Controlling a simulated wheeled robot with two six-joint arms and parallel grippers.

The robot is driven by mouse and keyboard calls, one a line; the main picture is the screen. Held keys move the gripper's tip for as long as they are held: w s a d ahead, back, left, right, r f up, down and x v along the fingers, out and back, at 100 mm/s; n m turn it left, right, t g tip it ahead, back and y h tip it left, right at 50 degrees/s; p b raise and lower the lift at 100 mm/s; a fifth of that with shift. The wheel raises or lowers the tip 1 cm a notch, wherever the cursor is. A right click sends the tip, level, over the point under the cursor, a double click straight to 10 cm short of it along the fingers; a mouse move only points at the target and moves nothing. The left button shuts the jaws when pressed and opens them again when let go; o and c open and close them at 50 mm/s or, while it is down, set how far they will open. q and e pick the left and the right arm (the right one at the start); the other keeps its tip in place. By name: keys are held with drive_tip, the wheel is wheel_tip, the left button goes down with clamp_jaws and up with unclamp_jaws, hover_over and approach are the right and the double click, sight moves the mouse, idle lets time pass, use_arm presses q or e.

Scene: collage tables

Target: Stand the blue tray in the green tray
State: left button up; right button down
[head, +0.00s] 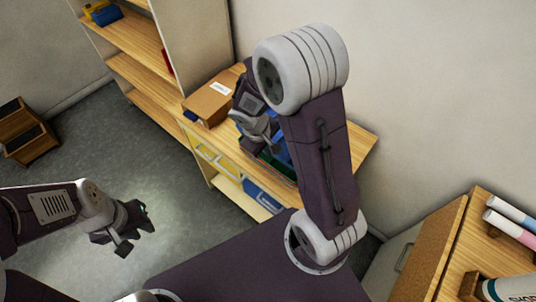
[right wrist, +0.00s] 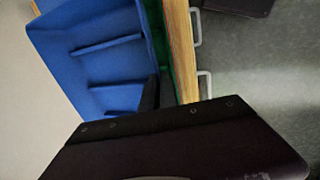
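The blue tray (right wrist: 100,60) fills the upper left of the right wrist view, its ribbed inside showing. In the head view a part of it (head: 281,152) shows beside my right arm, which hides much of it. The green tray (right wrist: 178,50) shows as a thin strip beside the blue tray's wall, and its contact with the blue tray cannot be made out. My right gripper (head: 262,137) is at the trays, its dark fingers (right wrist: 158,93) close together on either side of the blue tray's wall. My left gripper (head: 134,238) is open and empty, over the floor.
The trays are on a wooden table (head: 222,146). A cardboard box (head: 209,99) lies at its left end. A bookcase (head: 140,40) stands behind left. A wooden cabinet with rolls (head: 510,218) is at right.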

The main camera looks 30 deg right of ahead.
drive_tip(key=shift+f, duration=0.3)
wheel_tip(320, 180, down, 3)
drive_tip(key=shift+s+a+b, duration=0.1)
drive_tip(key=shift+s+b, duration=0.05)
drive_tip(key=shift+b, duration=0.45)
drive_tip(key=shift+f, duration=0.2)
